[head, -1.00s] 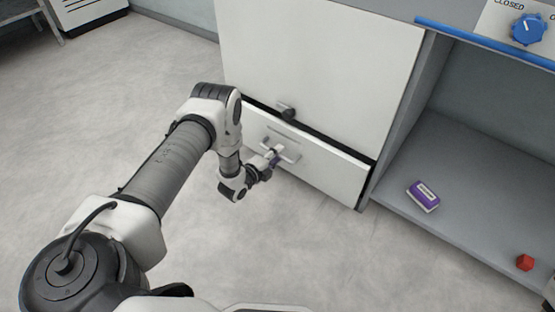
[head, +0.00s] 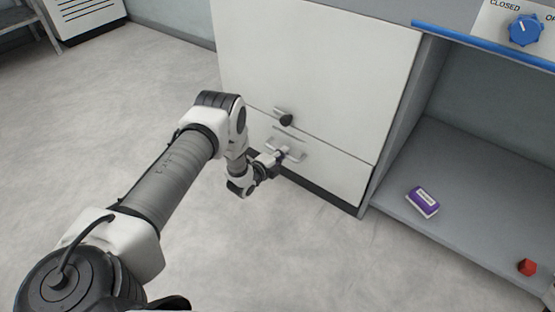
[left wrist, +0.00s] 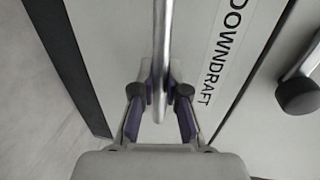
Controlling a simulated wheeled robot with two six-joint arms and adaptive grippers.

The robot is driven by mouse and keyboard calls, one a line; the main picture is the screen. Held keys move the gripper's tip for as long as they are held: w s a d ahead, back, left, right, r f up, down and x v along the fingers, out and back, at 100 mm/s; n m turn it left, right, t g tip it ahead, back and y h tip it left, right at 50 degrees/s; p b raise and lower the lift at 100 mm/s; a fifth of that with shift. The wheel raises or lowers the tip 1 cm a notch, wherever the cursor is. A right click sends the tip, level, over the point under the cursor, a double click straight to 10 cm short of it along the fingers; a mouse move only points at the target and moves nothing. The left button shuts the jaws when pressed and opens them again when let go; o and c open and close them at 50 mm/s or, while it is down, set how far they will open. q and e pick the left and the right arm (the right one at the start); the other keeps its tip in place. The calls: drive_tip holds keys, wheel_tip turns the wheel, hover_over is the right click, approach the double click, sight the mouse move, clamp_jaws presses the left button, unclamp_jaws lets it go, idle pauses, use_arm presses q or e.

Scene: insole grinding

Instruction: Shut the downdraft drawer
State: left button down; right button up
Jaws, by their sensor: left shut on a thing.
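The downdraft drawer (head: 325,173) is the lower white front of the cabinet. Its face looks flush with the panel above, with only a thin seam between them. My left gripper (head: 281,156) is at the drawer's bar handle (head: 297,150). In the left wrist view, the fingers of my left gripper (left wrist: 160,92) are shut on the metal handle bar (left wrist: 161,45), one on each side. The word DOWNDRAFT shows on the drawer face (left wrist: 195,30) beside the bar. My right gripper is not in view.
A dark knob latch (head: 286,119) sits just above the drawer; it also shows in the left wrist view (left wrist: 297,95). An open grey shelf (head: 465,190) at right holds a purple and white block (head: 423,201) and a small red piece (head: 527,267). A blue dial (head: 525,29) is at top right. The floor (head: 90,130) at left is clear.

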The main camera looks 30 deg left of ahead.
use_arm(q)
drive_tip(key=c, duration=1.4)
unclamp_jaws()
drive_tip(key=shift+w+r, duration=0.15)
drive_tip(key=shift+w, duration=0.05)
drive_tip(key=shift+o, duration=1.1)
drive_tip(key=shift+w, duration=0.1)
drive_tip(key=d+v, duration=0.1)
drive_tip(key=v, duration=1.1)
drive_tip(key=shift+a, duration=0.35)
